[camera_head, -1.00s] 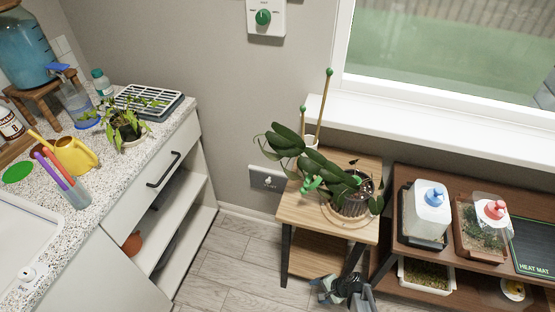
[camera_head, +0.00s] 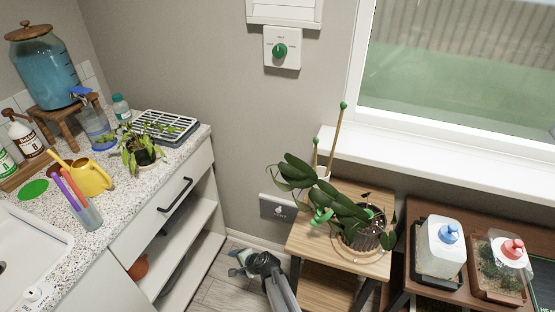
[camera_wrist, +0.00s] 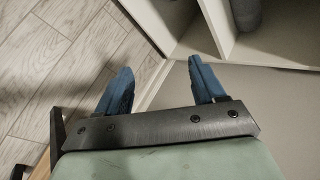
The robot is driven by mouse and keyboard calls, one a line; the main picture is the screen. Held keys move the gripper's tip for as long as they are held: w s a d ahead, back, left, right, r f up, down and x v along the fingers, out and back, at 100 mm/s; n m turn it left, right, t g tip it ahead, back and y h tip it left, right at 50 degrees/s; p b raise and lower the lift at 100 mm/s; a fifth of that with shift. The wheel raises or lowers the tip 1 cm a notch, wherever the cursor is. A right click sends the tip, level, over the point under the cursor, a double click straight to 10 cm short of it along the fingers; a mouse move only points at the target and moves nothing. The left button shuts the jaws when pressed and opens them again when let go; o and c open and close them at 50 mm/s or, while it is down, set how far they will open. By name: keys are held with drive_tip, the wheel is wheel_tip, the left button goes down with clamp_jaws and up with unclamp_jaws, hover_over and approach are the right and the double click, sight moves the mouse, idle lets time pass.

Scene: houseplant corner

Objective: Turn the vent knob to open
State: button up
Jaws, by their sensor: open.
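The vent knob (camera_head: 280,51) is a green dial on a white wall plate (camera_head: 296,60), high on the grey wall left of the window. The lower edge of a white framed panel (camera_head: 285,12), perhaps the vent, shows just above the plate. My gripper (camera_head: 238,262) is low near the floor, between the counter and the wooden plant stand, far below the knob. In the wrist view its two blue fingers (camera_wrist: 162,92) are apart with nothing between them. The knob is not in the wrist view.
A wooden stand (camera_head: 300,242) with a leafy potted plant (camera_head: 350,215) and tall stakes is right of my gripper. The counter (camera_head: 120,190) with open shelves is on the left. The wall below the knob is mostly clear, with an outlet plate (camera_head: 276,208) low down.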

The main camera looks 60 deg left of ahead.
sight(278, 53)
drive_tip(key=w+a+r+n+t, duration=0.2)
drive_tip(key=r+n, duration=0.3)
drive_tip(key=r, duration=0.4)
drive_tip(key=w+a+r+n+t+y, duration=0.1)
drive_tip(key=w+r+n, duration=0.3)
drive_tip(key=r, duration=0.6)
drive_tip(key=w+a+r+n+t, duration=0.1)
drive_tip(key=a+r+n+t, duration=0.1)
drive_tip(key=r+n, duration=0.6)
drive_tip(key=w+d+r+n+t+y, duration=0.1)
drive_tip(key=w+r+n+t, duration=0.25)
drive_tip(key=r, duration=0.95)
drive_tip(key=w+d+r+n+t+y, duration=0.1)
drive_tip(key=w+r+n+t, duration=0.3)
drive_tip(key=r, duration=0.8)
drive_tip(key=w+d+r+n+t+y, duration=0.1)
drive_tip(key=w+r+n+t, duration=0.3)
drive_tip(key=r, duration=0.9)
drive_tip(key=s+a+r+n+y, duration=0.2)
drive_tip(key=a+r+n, duration=0.15)
drive_tip(key=a, duration=0.35)
drive_tip(key=shift+m, duration=0.4)
drive_tip(key=x, duration=1.3)
drive_tip(key=shift+w+a+f, duration=0.2)
drive_tip(key=shift+w+f, duration=0.05)
drive_tip(key=shift+w, duration=0.1)
